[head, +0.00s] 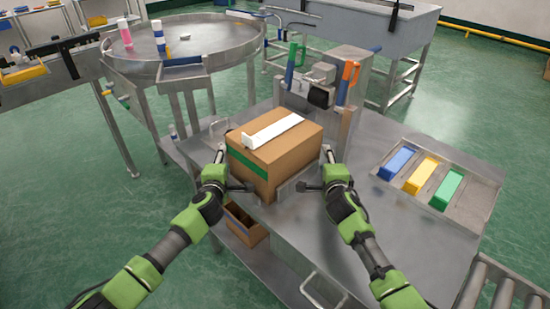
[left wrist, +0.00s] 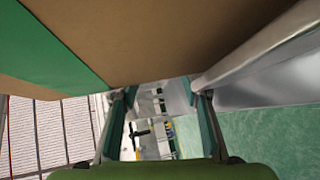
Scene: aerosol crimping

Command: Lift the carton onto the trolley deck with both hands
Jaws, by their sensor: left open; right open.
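The brown carton (head: 262,181), with a green band and a white strip on top, stands upright at the steel bench (head: 380,235). Whether its base rests on the metal is hidden. My left gripper (head: 232,172) is open at its left side, and my right gripper (head: 318,170) is open at its right side. Contact with the carton is unclear. In the left wrist view the carton (left wrist: 160,35) fills the top, above the spread fingers of my left gripper (left wrist: 160,95), with nothing between them. I cannot tell which surface is the trolley deck.
A crimping machine (head: 335,62) with orange and green handles stands behind the carton. A tray (head: 480,205) with blue, yellow and green blocks lies right. A round table (head: 215,40) is at back left, rollers (head: 490,285) at bottom right. An open box (head: 245,222) sits below.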

